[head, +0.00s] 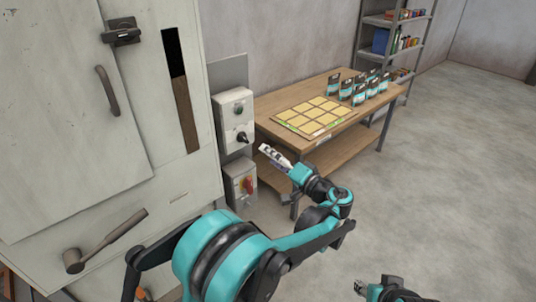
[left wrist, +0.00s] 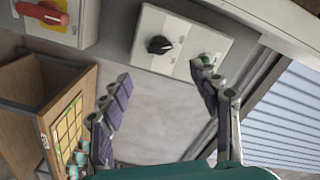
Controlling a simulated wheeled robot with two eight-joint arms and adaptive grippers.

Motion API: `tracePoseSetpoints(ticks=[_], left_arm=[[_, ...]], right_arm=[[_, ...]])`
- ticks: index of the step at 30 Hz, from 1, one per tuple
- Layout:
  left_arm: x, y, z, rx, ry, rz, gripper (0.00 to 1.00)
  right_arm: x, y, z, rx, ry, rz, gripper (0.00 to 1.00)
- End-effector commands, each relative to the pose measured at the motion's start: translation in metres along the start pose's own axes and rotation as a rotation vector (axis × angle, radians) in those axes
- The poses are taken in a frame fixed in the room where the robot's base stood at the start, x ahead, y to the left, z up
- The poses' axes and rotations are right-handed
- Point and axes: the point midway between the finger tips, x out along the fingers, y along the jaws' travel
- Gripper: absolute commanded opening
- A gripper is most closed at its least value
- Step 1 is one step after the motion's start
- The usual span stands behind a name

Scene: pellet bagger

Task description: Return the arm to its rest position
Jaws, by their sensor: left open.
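My left gripper (head: 273,157) is open and empty, in front of the grey control boxes at the machine's right side. In the left wrist view the two dark-padded fingers of my left gripper (left wrist: 161,76) stand wide apart, with nothing between them. Beyond them is the upper control box (left wrist: 146,24) with a black rotary knob (left wrist: 160,45). A green button (left wrist: 206,60) shows beside the right fingertip; I cannot tell whether they touch. My right gripper (head: 370,290) shows only partly at the bottom edge of the head view, and its jaw state is unclear.
A lower box has a red switch (head: 248,185). The machine (head: 70,110) with a lever handle (head: 105,243) fills the left. A wooden table (head: 350,124) holds a yellow-squared board (head: 313,112) and several pouches (head: 360,95). Shelves (head: 376,18) stand behind. Floor is clear at right.

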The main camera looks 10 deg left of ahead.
Motion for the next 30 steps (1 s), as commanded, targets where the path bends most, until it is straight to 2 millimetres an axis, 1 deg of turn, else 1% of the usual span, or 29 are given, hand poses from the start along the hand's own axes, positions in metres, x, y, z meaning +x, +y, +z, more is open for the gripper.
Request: tracePoseSetpoints(ticks=[10, 11, 14, 17, 18, 20, 21, 22, 23, 24, 26, 27, 29, 30], left_arm=[[0.001, -0.001, 0.001, 0.001, -0.003, 0.004, 0.62], [0.003, -0.002, 0.004, 0.002, -0.008, 0.010, 0.62], [0.011, -0.007, 0.019, 0.012, -0.043, 0.063, 0.62], [0.022, -0.015, 0.053, 0.023, -0.108, 0.173, 0.62], [0.025, -0.019, 0.071, 0.025, -0.138, 0.229, 0.62], [0.026, -0.024, 0.100, 0.022, -0.182, 0.319, 0.62], [0.025, -0.026, 0.118, 0.016, -0.209, 0.380, 0.62], [0.022, -0.027, 0.132, 0.010, -0.228, 0.424, 0.62], [0.019, -0.028, 0.146, 0.001, -0.245, 0.469, 0.62], [0.014, -0.029, 0.164, -0.012, -0.267, 0.528, 0.62], [0.002, -0.029, 0.190, -0.040, -0.296, 0.615, 0.62], [-0.007, -0.029, 0.207, -0.061, -0.312, 0.671, 0.62], [-0.022, -0.028, 0.230, -0.100, -0.332, 0.753, 0.62], [-0.034, -0.026, 0.245, -0.130, -0.342, 0.807, 0.62]], right_arm=[[0.000, 0.000, 0.000, 0.000, 0.000, 0.000, 0.40], [0.001, 0.000, 0.000, 0.000, 0.000, 0.000, 0.40], [0.003, 0.000, 0.002, 0.000, 0.000, 0.000, 0.40], [0.007, 0.000, 0.005, 0.000, 0.000, 0.000, 0.40], [0.009, 0.000, 0.006, 0.000, 0.000, 0.000, 0.40], [0.012, 0.000, 0.008, 0.000, 0.000, 0.000, 0.40], [0.014, 0.000, 0.010, 0.000, 0.000, 0.000, 0.40], [0.015, 0.000, 0.011, 0.000, 0.000, 0.000, 0.40], [0.016, 0.000, 0.012, 0.000, 0.000, 0.000, 0.40], [0.018, 0.000, 0.013, 0.000, 0.000, 0.000, 0.40], [0.021, 0.000, 0.015, 0.000, 0.000, 0.000, 0.40], [0.022, 0.000, 0.016, 0.000, 0.000, 0.000, 0.40], [0.025, 0.000, 0.018, 0.000, 0.000, 0.000, 0.40], [0.027, 0.000, 0.019, 0.000, 0.000, 0.000, 0.40]])
